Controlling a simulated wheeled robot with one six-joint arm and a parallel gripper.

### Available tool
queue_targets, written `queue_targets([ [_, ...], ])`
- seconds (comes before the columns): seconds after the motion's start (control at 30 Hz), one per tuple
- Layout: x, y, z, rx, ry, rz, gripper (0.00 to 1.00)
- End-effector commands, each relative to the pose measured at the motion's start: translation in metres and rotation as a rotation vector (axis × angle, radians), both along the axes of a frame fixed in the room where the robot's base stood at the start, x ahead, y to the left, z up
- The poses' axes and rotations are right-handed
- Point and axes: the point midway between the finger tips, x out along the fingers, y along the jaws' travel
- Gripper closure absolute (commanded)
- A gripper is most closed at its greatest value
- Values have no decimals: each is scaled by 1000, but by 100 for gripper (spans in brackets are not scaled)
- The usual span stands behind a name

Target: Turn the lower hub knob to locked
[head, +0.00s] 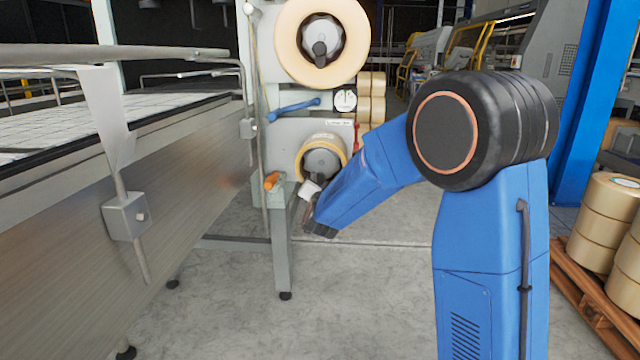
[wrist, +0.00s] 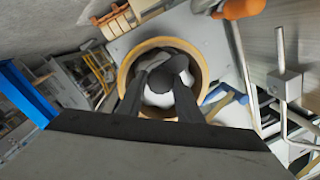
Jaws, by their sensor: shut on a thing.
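The lower hub (head: 321,160) is a grey disc inside a narrow tan tape roll on the pale machine panel. In the wrist view the tan roll (wrist: 202,70) circles the pale hub, and the dark hub knob (wrist: 170,68) stands at its middle. My gripper (wrist: 160,88) has its two dark fingers on either side of the knob, shut on it. In the head view my gripper (head: 316,184) reaches the hub from the lower right, and the wrist hides the knob there. The knob's exact angle and any lock marks cannot be read.
Above is the upper hub (head: 320,38) with a large tape roll. A blue lever (head: 294,109), a dial (head: 345,100) and an orange handle (head: 272,181) are close by. The conveyor (head: 190,180) fills the left. A pallet of rolls (head: 600,300) is at right.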

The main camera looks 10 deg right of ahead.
Motion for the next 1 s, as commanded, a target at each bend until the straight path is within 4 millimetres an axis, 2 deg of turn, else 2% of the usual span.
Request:
queue_targets([
  [1.0,0,2,2,-906,296,2,90],
])
